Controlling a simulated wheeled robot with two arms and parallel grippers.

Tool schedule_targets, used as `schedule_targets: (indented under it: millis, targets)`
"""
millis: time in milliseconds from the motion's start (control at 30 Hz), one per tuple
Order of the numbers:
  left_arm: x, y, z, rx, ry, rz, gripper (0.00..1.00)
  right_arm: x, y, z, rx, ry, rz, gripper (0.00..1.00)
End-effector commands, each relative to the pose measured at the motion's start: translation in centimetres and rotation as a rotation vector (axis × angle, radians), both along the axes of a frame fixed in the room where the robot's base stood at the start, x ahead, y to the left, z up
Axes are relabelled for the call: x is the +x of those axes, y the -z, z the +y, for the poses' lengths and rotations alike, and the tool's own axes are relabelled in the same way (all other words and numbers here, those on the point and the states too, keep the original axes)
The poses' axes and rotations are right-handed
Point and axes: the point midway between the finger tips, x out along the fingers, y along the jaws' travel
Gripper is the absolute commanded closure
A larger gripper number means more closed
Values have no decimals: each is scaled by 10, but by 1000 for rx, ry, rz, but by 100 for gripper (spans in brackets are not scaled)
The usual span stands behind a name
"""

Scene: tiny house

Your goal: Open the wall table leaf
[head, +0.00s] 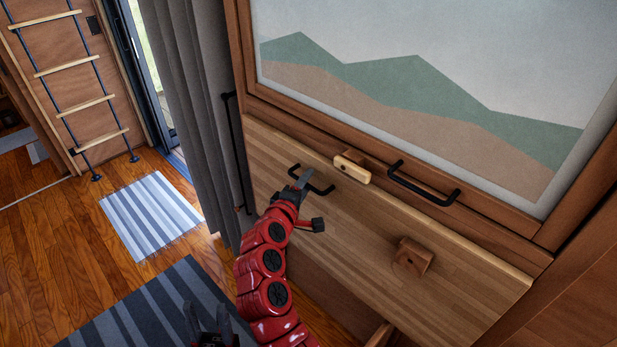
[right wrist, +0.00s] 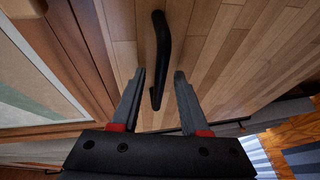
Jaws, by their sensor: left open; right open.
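The wall table leaf (head: 350,235) is a pale wood panel hanging flat below the framed picture. A black bar handle (head: 322,188) is on its upper left part. My right gripper (head: 303,184), on the red arm, is at this handle with its jaws open. In the right wrist view, the handle (right wrist: 161,50) runs between the two open fingers (right wrist: 160,73); I cannot tell whether they touch it. A small pale wooden latch (head: 352,168) sits at the leaf's top edge. My left gripper (head: 208,318) is open and empty, low in the head view.
A second black handle (head: 423,188) is right of the latch, near the picture frame (head: 480,200). A wooden block (head: 412,257) sticks out from the leaf. A grey curtain (head: 195,100) hangs to the left. Striped rugs (head: 152,213) lie on the open wooden floor.

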Motion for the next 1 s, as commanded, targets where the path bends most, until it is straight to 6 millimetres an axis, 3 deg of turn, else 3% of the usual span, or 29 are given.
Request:
schedule_targets:
  millis: [200,467,1000]
  targets:
    - [0,0,0,0,0,0,50,0,0,0,0,0,0,55]
    - [0,0,0,0,0,0,50,0,0,0,-1,0,0,100]
    - [0,0,0,0,0,0,50,0,1,0,-1,0,0,100]
